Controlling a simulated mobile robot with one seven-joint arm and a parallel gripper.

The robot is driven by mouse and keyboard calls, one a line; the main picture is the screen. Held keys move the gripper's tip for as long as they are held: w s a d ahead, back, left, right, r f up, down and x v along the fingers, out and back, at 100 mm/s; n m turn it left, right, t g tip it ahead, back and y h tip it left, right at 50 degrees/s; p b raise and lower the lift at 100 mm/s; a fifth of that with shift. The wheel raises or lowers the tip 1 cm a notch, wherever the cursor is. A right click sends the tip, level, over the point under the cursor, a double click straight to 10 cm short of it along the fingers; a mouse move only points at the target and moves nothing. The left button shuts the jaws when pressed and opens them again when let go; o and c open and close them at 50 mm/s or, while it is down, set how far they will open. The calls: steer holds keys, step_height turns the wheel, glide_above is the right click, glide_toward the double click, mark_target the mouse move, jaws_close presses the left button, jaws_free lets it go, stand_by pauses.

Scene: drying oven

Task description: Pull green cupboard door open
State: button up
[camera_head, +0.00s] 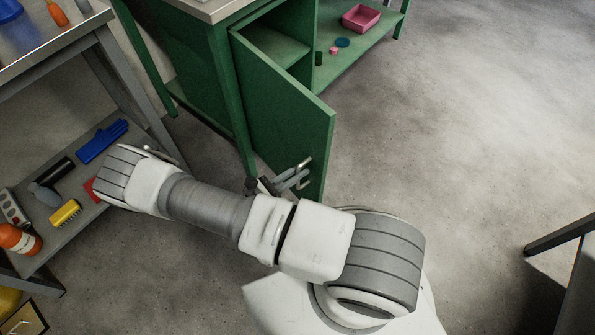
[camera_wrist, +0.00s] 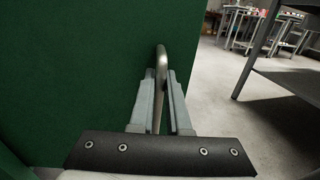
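The green cupboard door (camera_head: 283,112) stands partly open, swung out from the green cupboard (camera_head: 205,62), with part of the inside showing. The door's metal bar handle (camera_head: 303,166) is near its free edge, low in the head view. My gripper (camera_head: 293,179) is at this handle. In the wrist view the handle (camera_wrist: 160,62) runs between the two grey fingers of my gripper (camera_wrist: 160,85), which look closed around it. The green door face (camera_wrist: 75,75) fills the left of that view. The exact finger contact is partly hidden.
A pink bin (camera_head: 361,17) and small items sit on the cupboard's open shelf (camera_head: 350,58). A grey rack with tools (camera_head: 95,150) stands at the left, close to my arm. Another table leg (camera_head: 560,236) is at the right. The floor right of the door is clear.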

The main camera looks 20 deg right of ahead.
steer(key=o, duration=0.4)
steer(key=shift+o, duration=0.2)
steer(key=p+v, duration=0.1)
steer(key=v, duration=1.6)
steer(key=shift+a+p, duration=0.2)
steer(key=shift+p, duration=0.2)
